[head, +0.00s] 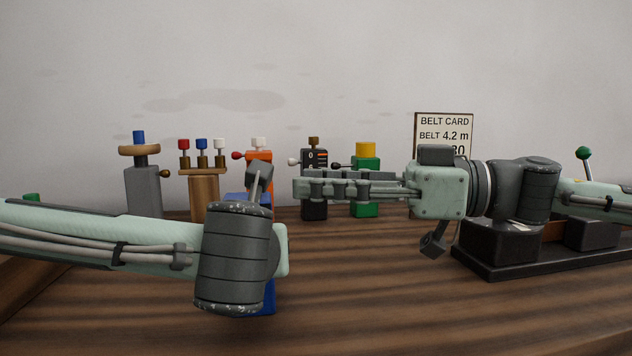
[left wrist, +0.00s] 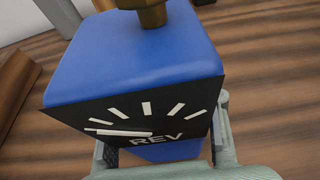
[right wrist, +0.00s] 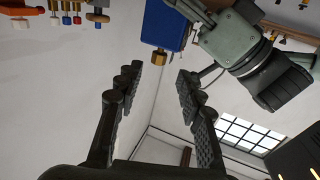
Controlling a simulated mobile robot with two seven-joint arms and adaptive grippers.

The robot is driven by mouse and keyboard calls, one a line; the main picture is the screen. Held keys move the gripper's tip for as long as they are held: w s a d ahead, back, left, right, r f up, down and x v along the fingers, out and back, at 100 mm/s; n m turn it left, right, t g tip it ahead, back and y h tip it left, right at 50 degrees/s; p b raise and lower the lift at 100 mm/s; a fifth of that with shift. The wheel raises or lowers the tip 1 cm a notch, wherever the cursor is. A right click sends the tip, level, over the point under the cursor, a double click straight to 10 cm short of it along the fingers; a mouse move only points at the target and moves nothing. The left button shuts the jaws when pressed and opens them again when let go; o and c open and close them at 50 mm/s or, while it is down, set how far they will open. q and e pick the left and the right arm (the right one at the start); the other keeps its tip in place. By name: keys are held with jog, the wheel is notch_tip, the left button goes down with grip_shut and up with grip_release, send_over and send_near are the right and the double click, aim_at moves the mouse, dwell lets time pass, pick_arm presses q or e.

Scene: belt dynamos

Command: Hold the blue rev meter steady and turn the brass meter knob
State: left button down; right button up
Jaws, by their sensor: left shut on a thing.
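The blue rev meter (left wrist: 140,62) fills much of the left wrist view, with its black REV dial and white needle facing the camera. The brass meter knob (left wrist: 152,12) stands on its top, partly cut off. My left gripper (left wrist: 165,142) is shut on the meter, a finger at each side. In the head view my left wrist hides most of the meter (head: 267,299) and the knob. My right gripper (head: 300,190) is open and empty. In the right wrist view the meter (right wrist: 165,22) and knob (right wrist: 158,58) lie beyond its parted fingers (right wrist: 157,82), apart from them.
Behind stand a grey post with a wooden disc (head: 143,190), a wooden block with coloured knobs (head: 204,197), an orange device (head: 260,170), a black counter (head: 314,160) and a green block with yellow top (head: 365,165). A black base (head: 498,262) stands right. The front table is clear.

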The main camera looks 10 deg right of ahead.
jog(key=shift+o, duration=0.4)
jog(key=w+a+r+n+g+h, duration=0.15)
jog(key=r+n, duration=0.25)
jog(key=n, duration=0.4)
jog(key=w+a+r+n+g, duration=0.15)
jog(key=r+n, duration=0.25)
jog(key=n, duration=0.5)
jog(key=s+a+r+n+h, duration=0.1)
jog(key=a+r+n+h, duration=0.1)
jog(key=n+h, duration=0.65)
jog(key=s+a+r+n+h, duration=0.1)
jog(key=s+a+n+h, duration=0.2)
jog(key=n, duration=1.1)
jog(key=a+r+n+h, duration=0.2)
jog(key=n+h, duration=0.5)
jog(key=n, duration=0.5)
jog(key=shift+t+y, duration=0.3)
jog(key=shift+t, duration=0.1)
jog(key=x, duration=1.1)
jog(key=shift+a+f, duration=0.1)
jog(key=shift+f, duration=0.15)
jog(key=shift+c, duration=0.2)
